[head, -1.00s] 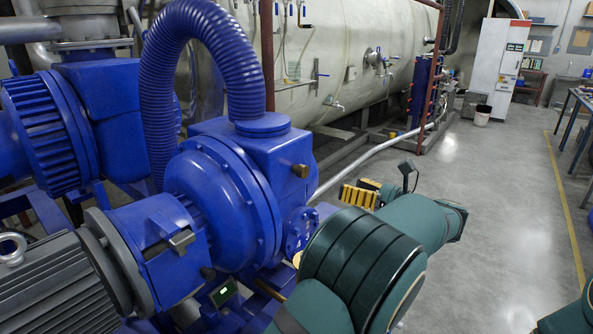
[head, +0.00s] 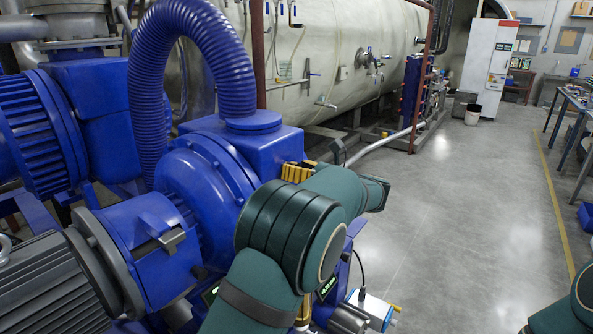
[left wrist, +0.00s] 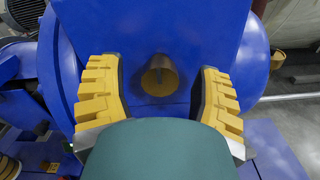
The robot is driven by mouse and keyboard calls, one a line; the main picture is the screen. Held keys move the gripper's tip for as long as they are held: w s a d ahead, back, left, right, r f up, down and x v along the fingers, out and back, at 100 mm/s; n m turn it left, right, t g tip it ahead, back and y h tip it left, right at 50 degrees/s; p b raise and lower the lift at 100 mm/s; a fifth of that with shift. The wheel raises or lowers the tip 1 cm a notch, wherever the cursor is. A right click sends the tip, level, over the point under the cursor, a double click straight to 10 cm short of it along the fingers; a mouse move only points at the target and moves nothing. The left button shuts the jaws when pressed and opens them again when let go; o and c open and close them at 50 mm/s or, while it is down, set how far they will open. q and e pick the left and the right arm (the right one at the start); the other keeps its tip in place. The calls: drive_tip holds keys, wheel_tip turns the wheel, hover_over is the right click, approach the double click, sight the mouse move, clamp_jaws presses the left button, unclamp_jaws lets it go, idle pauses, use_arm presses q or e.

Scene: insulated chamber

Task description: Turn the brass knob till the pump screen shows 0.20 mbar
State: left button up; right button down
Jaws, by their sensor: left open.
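The brass knob (left wrist: 158,78) sticks out of the flat blue face of the pump in the left wrist view. In the head view it is hidden behind my left gripper and arm. My left gripper (left wrist: 157,68) is open, with one yellow ridged finger on each side of the knob and gaps between. In the head view its yellow fingers (head: 298,172) show at the blue pump housing (head: 262,150). A small dark screen (head: 327,289) with green digits shows low beside my arm; I cannot read it surely. My right gripper is out of view.
A ribbed blue hose (head: 150,100) rises from the pump. A grey motor (head: 45,290) stands at lower left. A large pale chamber (head: 350,40) is behind. The grey floor (head: 470,220) to the right is clear, with a workbench (head: 578,105) beyond.

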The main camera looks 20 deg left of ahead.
use_arm(q)
clamp_jaws()
drive_tip(key=shift+n, duration=0.3)
